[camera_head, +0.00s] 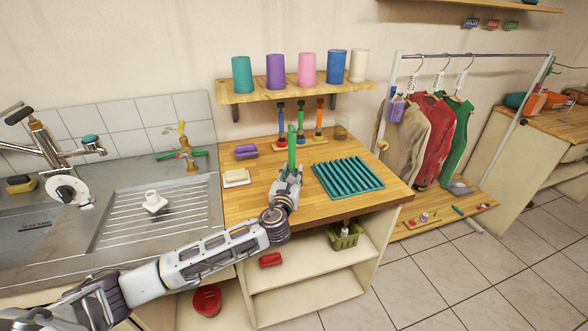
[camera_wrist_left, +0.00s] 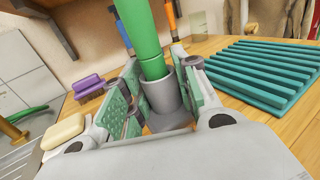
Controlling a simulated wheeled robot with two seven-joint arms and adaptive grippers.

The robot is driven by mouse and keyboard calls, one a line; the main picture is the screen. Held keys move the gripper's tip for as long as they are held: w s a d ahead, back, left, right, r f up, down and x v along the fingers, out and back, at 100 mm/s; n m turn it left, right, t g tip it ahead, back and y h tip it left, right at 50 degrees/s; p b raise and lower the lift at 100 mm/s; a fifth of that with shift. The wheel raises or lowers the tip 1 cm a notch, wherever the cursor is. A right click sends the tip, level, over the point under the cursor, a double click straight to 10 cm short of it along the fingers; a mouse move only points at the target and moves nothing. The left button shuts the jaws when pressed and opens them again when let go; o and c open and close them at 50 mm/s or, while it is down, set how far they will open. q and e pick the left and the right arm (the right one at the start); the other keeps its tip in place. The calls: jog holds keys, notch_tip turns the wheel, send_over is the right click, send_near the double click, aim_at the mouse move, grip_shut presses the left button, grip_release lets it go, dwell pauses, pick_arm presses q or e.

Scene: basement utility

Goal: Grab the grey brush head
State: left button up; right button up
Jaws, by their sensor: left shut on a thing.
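The grey brush head (camera_wrist_left: 163,98) is a grey cylindrical piece between the fingers in the left wrist view. A green handle (camera_head: 292,148) rises out of it, roughly upright; it also shows in the left wrist view (camera_wrist_left: 146,35). My left gripper (camera_head: 290,170) is shut on the grey brush head, low over the wooden counter (camera_head: 250,205). Its green finger pads sit on either side of the grey piece. The lower end of the grey piece is partly hidden by the gripper. My right gripper is not in view.
A teal ribbed mat (camera_head: 348,178) lies right of the gripper. A soap bar (camera_head: 236,177) and a purple brush (camera_head: 246,151) lie to the left. Behind stand blue-handled (camera_head: 281,122) and orange-handled (camera_head: 319,120) tools. A shelf of coloured cups (camera_head: 300,91) hangs above.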

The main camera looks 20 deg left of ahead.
pick_arm(q)
jog(key=s+d, duration=0.1)
jog(key=s, duration=1.1)
jog(key=shift+s+d, duration=0.2)
jog(key=shift+s, duration=0.15)
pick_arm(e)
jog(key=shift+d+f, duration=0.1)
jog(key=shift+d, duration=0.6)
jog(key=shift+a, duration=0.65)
